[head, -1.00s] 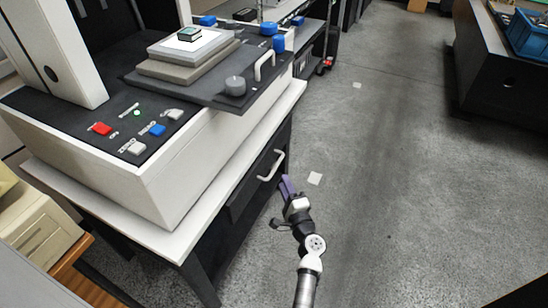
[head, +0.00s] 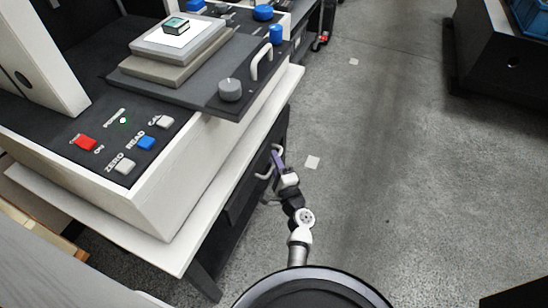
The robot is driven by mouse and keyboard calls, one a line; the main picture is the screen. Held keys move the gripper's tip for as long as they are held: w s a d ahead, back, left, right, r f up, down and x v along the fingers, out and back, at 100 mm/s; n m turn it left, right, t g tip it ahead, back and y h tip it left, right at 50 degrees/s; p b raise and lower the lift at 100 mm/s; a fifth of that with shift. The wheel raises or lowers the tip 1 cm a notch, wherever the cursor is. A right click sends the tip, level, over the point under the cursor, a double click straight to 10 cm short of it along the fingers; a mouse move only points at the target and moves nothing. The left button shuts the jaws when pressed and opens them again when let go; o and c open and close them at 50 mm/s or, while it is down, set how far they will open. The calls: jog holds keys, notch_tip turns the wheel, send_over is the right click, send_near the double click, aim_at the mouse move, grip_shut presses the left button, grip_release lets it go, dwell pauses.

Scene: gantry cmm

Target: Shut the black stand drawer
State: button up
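The black stand drawer (head: 238,204) is under the white top of the machine's stand, its front facing right toward the aisle. Its pale handle (head: 265,175) shows beside my gripper. How far the drawer stands out is hard to tell from this steep angle. My gripper (head: 276,161), with a purple finger part, is at the handle and overlaps it in the picture. Whether it touches the handle is unclear. The gap between the fingers is hidden, and I see nothing held.
The measuring machine stands above, with a dark plate carrying stacked blocks (head: 178,58), a grey knob (head: 230,90) and its own white handle (head: 261,62). Coloured buttons (head: 146,143) are on its front. A dark bench (head: 500,60) stands far right.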

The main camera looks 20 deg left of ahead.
jog(key=shift+c, duration=0.3)
grip_shut()
